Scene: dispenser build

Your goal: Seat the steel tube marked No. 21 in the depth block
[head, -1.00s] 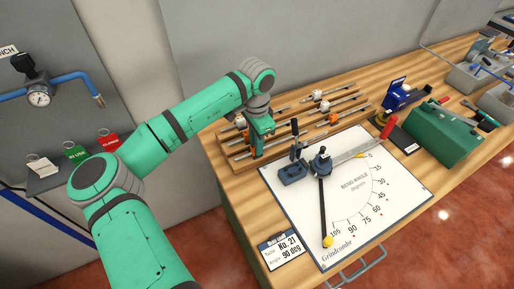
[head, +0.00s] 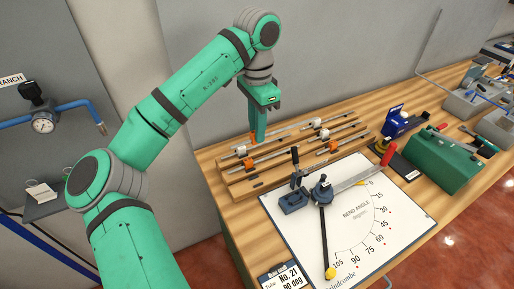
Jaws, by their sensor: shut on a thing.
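My gripper (head: 258,133) is over the left end of the wooden tube rack (head: 275,181). It is shut, with its fingers pointing down on what seems to be a steel tube. The grip itself is small and partly hidden, and I cannot read the held tube's marking. Several other steel tubes with white or orange collars lie across the rack. A job card (head: 287,278) at the front edge reads No. 21 and 90 deg. I cannot tell for sure which item is the depth block; grey blocks (head: 478,111) stand at the far right.
A bender with a black handle (head: 323,235) and a red-ended arm (head: 387,156) stands on the white bend-angle sheet (head: 300,255) before the rack. A blue tool (head: 396,122) and a green case (head: 440,160) stand to the right. A wall rises close behind the bench.

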